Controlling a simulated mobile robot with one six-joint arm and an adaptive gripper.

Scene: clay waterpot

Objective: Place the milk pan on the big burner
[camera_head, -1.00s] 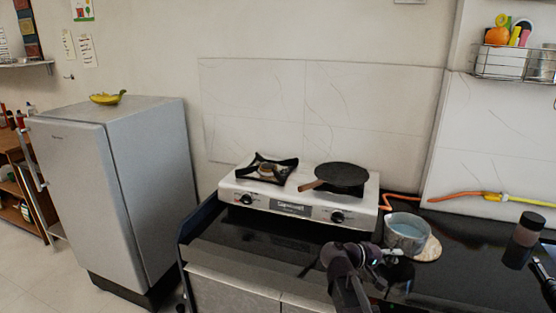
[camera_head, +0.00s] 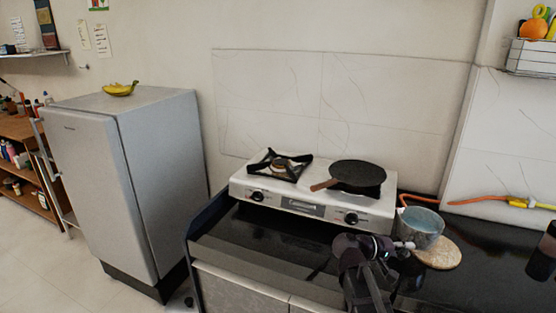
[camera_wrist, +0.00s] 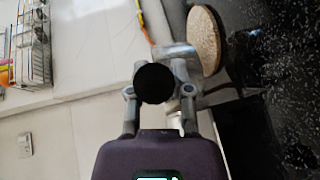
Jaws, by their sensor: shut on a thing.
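The milk pan (camera_head: 421,231), a small grey pot with a pale blue inside, is in my gripper (camera_head: 399,247). It looks raised a little above and left of a round cork mat (camera_head: 440,254). In the wrist view my gripper (camera_wrist: 157,78) is shut around a dark round handle end (camera_wrist: 154,84); the pan body is mostly hidden behind it. The stove (camera_head: 310,204) stands left of the pan. Its left burner (camera_head: 280,165) is bare, with a black grate. A dark frying pan (camera_head: 358,176) with a wooden handle covers the right burner.
The black counter (camera_head: 480,275) is clear in front of the stove. An orange hose (camera_head: 480,200) runs along the wall. A dark jar (camera_head: 545,245) stands at the right edge. A grey fridge (camera_head: 150,180) with bananas (camera_head: 120,89) on top is at the left.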

